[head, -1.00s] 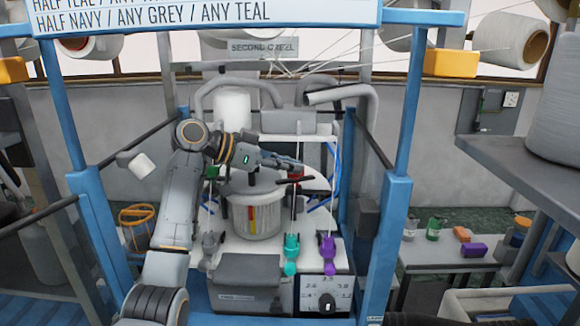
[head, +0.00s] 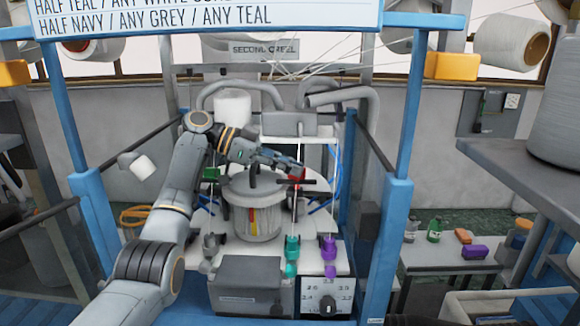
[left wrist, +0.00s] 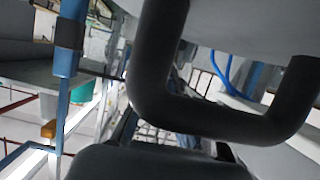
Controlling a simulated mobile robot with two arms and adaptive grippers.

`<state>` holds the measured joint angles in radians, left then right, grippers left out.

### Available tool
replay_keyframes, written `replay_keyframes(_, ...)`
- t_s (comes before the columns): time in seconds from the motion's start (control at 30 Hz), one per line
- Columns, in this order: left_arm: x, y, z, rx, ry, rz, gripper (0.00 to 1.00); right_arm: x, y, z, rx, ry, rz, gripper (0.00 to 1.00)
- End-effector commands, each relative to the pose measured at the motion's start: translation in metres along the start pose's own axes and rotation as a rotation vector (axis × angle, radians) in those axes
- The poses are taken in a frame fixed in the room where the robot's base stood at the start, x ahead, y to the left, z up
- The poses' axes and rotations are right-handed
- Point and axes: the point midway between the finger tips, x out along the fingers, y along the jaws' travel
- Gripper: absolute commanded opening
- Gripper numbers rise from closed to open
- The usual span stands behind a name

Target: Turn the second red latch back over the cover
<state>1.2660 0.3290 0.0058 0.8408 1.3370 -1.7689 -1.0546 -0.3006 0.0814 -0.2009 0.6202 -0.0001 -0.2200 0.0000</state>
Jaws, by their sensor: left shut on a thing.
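The round pale grey cover (head: 240,187) sits on the machine in the middle of the head view, with a dark loop handle (head: 254,172) standing on it. A red latch (head: 297,173) shows at the cover's right side, partly hidden by my left gripper. My left gripper (head: 297,177) reaches across the cover from the left, its tip at the red latch, and is shut on it. In the left wrist view the dark handle (left wrist: 215,125) fills the middle close up, and the latch is hidden there. My right gripper is not in view.
A green block (head: 211,174) is at the cover's left. Blue posts (head: 388,240) flank the machine.

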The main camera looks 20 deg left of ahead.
Motion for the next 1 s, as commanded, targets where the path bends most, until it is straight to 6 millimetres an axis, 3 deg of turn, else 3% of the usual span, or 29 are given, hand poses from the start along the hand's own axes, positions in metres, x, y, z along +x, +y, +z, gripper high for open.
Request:
replay_keyframes(0.2, -0.001, 0.000, -0.002, 0.004, 0.002, -0.003, 0.00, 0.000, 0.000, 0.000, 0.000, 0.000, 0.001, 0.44)
replay_keyframes(0.23, -0.001, 0.000, -0.002, 0.004, 0.002, -0.003, 0.16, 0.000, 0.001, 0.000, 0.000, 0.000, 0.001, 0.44)
replay_keyframes(0.3, -0.001, 0.000, -0.001, 0.003, 0.001, -0.003, 0.30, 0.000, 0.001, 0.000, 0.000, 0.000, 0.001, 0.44)
replay_keyframes(0.33, -0.001, 0.000, -0.001, 0.003, 0.001, -0.002, 0.33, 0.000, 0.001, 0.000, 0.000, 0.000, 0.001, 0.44)
replay_keyframes(0.67, -0.001, 0.000, -0.003, 0.002, 0.001, -0.002, 0.33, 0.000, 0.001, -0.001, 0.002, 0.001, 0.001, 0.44)
replay_keyframes(0.77, -0.005, 0.000, -0.013, 0.003, 0.001, -0.002, 0.33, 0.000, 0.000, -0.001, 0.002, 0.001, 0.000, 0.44)
replay_keyframes(1.0, -0.023, 0.000, -0.056, 0.004, 0.002, -0.002, 0.33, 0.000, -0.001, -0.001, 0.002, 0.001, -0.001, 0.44)
